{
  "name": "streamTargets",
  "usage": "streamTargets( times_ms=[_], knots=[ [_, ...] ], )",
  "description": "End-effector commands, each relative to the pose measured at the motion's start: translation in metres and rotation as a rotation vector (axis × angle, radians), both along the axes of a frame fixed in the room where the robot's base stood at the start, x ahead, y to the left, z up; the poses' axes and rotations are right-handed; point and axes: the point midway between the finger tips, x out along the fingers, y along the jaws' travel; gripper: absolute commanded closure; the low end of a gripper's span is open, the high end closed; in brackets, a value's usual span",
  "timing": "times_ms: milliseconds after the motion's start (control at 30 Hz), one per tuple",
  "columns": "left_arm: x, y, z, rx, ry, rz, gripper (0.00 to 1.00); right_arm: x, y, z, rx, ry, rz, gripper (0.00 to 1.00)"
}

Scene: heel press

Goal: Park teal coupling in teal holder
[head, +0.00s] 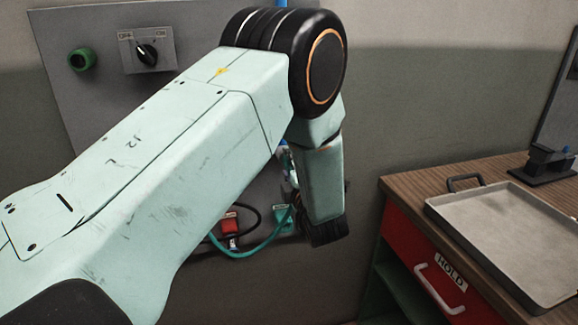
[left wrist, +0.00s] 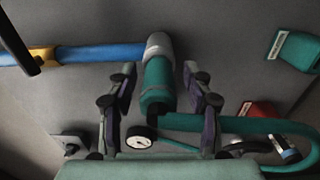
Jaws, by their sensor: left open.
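In the left wrist view the teal coupling (left wrist: 157,82) sits against a grey fitting (left wrist: 158,46) at the end of a blue pipe (left wrist: 100,54). My left gripper (left wrist: 159,75) is open, with one finger on each side of the coupling; I cannot tell whether they touch it. A teal hose (left wrist: 230,123) runs off to the right. The teal holder (left wrist: 293,49) is at the upper right; a teal piece, likely this holder, shows in the head view (head: 284,220). There my own arm hides the coupling and most of the gripper. My right gripper is out of view.
A red holder (head: 230,222) is on the wall panel beside the teal one. A round gauge (left wrist: 140,138) lies below the coupling. The panel carries an OFF/ON switch (head: 147,52) and a green button (head: 82,60). A bench with a metal tray (head: 510,225) stands at right.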

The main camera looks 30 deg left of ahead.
Motion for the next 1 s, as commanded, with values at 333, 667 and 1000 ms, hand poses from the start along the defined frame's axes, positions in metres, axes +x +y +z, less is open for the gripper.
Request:
streamTargets(
  times_ms=[333, 667, 1000],
  knots=[
    [0.0002, -0.0001, 0.0006, 0.000, 0.000, 0.000, 0.49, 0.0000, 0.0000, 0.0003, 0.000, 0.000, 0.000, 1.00],
    [0.0002, -0.0001, 0.0015, 0.000, 0.000, 0.000, 0.49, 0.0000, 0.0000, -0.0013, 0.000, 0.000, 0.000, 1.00],
    [0.0001, -0.0002, 0.0015, 0.000, 0.000, 0.000, 0.77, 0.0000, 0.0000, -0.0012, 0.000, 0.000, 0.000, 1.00]
  ],
)
